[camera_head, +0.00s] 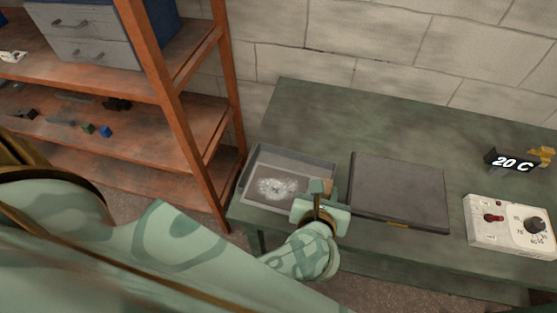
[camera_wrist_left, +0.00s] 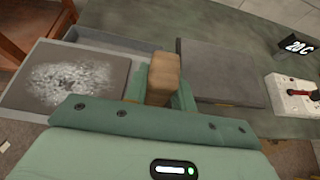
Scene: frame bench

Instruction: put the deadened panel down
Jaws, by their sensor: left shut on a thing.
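A flat grey-brown panel (camera_head: 255,194) with a speckled white patch lies within the outline of a grey tray (camera_head: 318,160) on the bench. The panel also shows at the left of the left wrist view (camera_wrist_left: 112,91). My left gripper (camera_head: 318,196) is at the panel's right side, shut on a brown block (camera_wrist_left: 164,75) that stands between its fingers. The block is right beside the panel's edge; I cannot tell if the two are joined, or whether the panel rests on the tray floor or is just above it. My right gripper is not in view.
A dark flat slab (camera_head: 400,190) with a small yellow label lies just right of my gripper. A white control box (camera_head: 508,228) and a "20 C" display (camera_head: 512,161) stand farther right on the green bench (camera_head: 350,110). A wooden shelf (camera_head: 185,130) stands left.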

